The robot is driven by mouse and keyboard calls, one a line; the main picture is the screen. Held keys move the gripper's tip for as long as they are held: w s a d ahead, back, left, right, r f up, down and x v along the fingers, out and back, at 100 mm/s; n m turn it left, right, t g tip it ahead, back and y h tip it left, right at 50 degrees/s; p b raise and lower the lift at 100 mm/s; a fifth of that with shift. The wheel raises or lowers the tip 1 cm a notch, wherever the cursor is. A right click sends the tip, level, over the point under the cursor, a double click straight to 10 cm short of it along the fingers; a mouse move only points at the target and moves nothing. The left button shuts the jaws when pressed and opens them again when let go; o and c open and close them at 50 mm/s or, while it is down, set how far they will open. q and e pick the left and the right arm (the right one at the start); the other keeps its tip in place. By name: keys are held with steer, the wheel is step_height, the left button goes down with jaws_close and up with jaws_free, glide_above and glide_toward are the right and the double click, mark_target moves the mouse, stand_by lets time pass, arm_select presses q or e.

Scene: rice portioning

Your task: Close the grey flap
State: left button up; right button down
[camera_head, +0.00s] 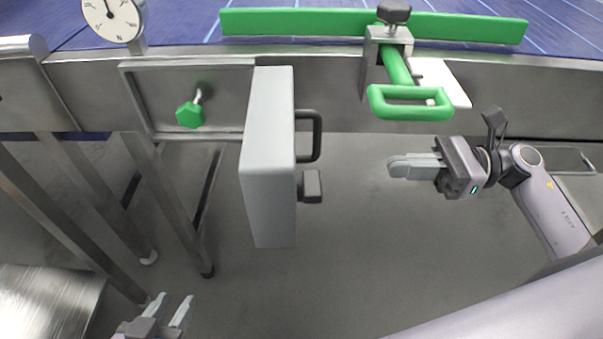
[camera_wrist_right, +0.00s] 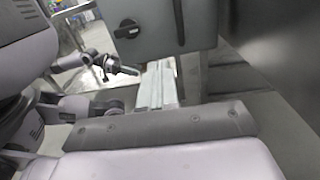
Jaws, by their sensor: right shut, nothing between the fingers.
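The grey flap (camera_head: 268,160) stands swung open, sticking out toward me from the steel front. Its black handle (camera_head: 314,136) and dark latch (camera_head: 312,186) are on its right face. The recess (camera_head: 160,95) to its left is uncovered. My right gripper (camera_head: 393,167) is shut and empty, to the right of the flap and apart from it, fingers pointing left toward the handle side. In the right wrist view, the flap (camera_wrist_right: 200,22) with its latch (camera_wrist_right: 128,29) appears beyond the fingers (camera_wrist_right: 158,88). My left gripper (camera_head: 168,302) is open and empty at the bottom left.
A green knob (camera_head: 190,114) sits inside the recess. A dial gauge (camera_head: 112,16) stands above it. A green bar (camera_head: 290,22) and a clamp with a green handle (camera_head: 410,103) are at the top. Metal legs (camera_head: 165,200) stand at left. Floor between flap and right gripper is clear.

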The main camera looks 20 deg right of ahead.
mark_target(315, 170)
steer(key=x, duration=1.4)
steer(key=shift+s+f, duration=0.15)
steer(key=shift+s, duration=0.05)
steer(key=shift+a+p, duration=0.1)
steer(key=shift+p, duration=0.25)
